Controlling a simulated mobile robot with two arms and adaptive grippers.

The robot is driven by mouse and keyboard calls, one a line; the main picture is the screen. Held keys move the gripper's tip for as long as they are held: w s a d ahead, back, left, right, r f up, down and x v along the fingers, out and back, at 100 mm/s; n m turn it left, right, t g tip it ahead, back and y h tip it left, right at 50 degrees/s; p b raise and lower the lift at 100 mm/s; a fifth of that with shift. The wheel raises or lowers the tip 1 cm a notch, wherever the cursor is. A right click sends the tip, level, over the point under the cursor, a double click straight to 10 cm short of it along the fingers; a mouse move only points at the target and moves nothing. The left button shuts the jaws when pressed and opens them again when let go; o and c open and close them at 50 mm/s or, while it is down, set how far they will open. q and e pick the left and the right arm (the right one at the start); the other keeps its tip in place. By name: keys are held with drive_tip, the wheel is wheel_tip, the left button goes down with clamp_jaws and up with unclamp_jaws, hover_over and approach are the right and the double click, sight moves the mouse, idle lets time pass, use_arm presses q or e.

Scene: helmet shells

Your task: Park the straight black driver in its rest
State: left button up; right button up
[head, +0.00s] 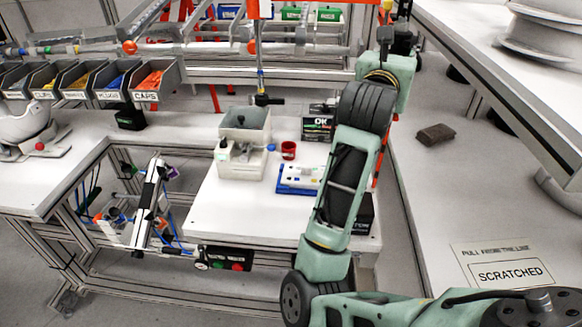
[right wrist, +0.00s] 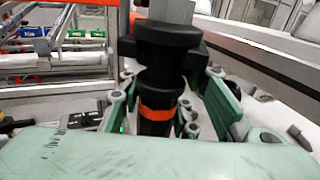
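A straight black driver (right wrist: 157,106) with an orange band stands close up in the right wrist view. In the head view my right gripper (head: 398,34) is raised at the upper right, and the driver there is too small to tell apart. I cannot make out the driver's rest with certainty. My left gripper is not in view.
A white bench (head: 240,205) bears a grey bin (head: 246,121), a red cup (head: 288,150) and a blue-and-white fixture (head: 298,178). Another tool (head: 262,97) hangs above it. Labelled parts bins (head: 148,80) stand left. A dark block (head: 435,134) lies on the mostly clear right counter.

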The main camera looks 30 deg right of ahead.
drive_tip(key=o, duration=0.6)
drive_tip(key=o, duration=0.8)
drive_tip(key=shift+c, duration=0.2)
